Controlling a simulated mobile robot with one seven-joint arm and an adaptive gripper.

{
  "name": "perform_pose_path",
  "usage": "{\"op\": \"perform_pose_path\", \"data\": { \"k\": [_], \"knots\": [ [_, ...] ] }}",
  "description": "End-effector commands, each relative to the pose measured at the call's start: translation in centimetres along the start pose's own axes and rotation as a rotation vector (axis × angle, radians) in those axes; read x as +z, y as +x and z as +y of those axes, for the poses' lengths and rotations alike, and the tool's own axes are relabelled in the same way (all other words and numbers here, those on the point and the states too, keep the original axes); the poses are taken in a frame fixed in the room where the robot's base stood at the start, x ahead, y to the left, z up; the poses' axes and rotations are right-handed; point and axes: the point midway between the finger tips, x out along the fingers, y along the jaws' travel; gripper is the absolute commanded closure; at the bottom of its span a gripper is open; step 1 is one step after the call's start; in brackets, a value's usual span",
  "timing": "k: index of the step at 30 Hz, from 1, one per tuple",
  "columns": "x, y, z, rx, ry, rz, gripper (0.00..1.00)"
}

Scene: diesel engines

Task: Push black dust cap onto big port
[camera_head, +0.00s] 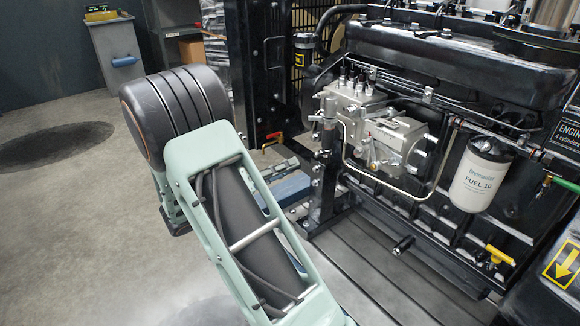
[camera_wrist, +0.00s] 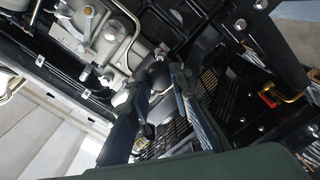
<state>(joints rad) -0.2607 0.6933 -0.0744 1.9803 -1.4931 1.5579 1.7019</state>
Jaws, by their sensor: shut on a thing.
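My gripper (camera_wrist: 159,78) shows in the wrist view, its two fingers reaching up from the bottom. It is shut on a dark rounded thing (camera_wrist: 157,73), which looks like the black dust cap. Beyond the fingertips is the silver pump (camera_wrist: 105,35) with several fittings; it also shows on the engine's side in the head view (camera_head: 375,130). I cannot tell which fitting is the big port, or whether the cap touches one. In the head view my arm fills the lower left, and my gripper and the cap do not show.
A thin metal pipe (camera_head: 345,150) loops below the pump. A white fuel filter (camera_head: 481,175) hangs to its right. A red and yellow lever (camera_head: 272,139) sits on the black frame at left; it also shows in the wrist view (camera_wrist: 268,98). The floor at far left is open.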

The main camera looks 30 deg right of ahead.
Motion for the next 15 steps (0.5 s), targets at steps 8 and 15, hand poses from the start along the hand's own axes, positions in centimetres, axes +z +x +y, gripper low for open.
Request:
{"op": "perform_pose_path", "data": {
  "k": [8,15],
  "knots": [
    [0.0,1.7,0.2,0.002,-0.001,-0.002,1.00],
    [0.0,3.6,0.2,0.002,-0.001,-0.002,1.00]
  ]
}}
